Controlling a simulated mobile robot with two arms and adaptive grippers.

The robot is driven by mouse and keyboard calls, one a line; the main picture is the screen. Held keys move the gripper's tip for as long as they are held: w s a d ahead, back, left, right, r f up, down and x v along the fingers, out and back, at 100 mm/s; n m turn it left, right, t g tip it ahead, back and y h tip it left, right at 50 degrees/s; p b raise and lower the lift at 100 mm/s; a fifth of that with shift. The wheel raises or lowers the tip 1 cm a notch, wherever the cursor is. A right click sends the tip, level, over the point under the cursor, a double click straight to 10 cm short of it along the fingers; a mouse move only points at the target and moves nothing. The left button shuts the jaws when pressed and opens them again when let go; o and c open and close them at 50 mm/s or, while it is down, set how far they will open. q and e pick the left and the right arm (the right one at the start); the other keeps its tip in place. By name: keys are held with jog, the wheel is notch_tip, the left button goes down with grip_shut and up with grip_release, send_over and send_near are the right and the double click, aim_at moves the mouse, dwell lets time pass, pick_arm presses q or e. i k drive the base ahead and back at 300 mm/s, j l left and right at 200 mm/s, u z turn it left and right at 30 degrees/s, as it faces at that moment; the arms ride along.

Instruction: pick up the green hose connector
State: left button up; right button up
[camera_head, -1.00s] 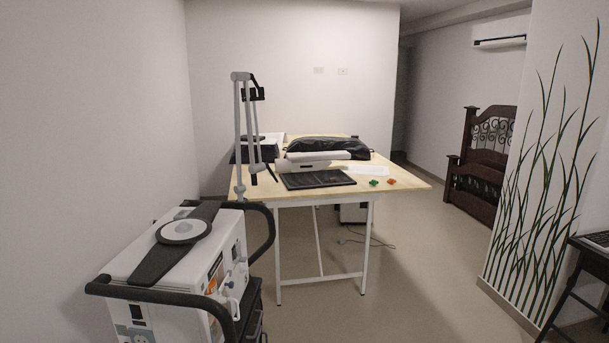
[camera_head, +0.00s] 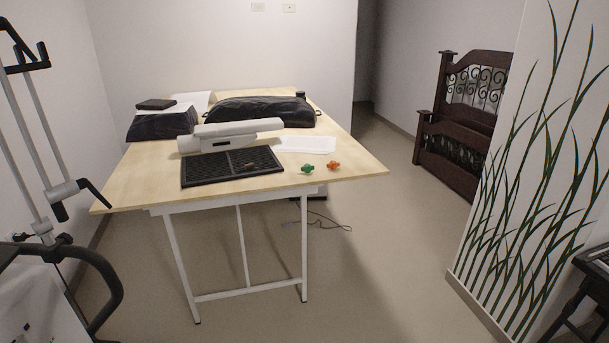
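The green hose connector (camera_head: 307,169) is a small green piece lying near the front right edge of the light wooden table (camera_head: 130,184). An orange connector (camera_head: 333,165) lies just to its right, apart from it. Nothing hides the green one. Neither of my grippers shows in the head view.
A black mat (camera_head: 207,170), a white device (camera_head: 228,135), white papers (camera_head: 306,145) and a black bag (camera_head: 262,110) lie on the table. The floor (camera_head: 375,240) right of the table is mostly clear.

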aim_at(307, 169)
jog(key=i+j, duration=0.1)
jog(key=i, duration=0.4)
jog(key=i+j, duration=0.1)
jog(key=i, duration=0.4)
jog(key=i+z, duration=0.1)
jog(key=i, duration=0.4)
jog(key=j, duration=0.05)
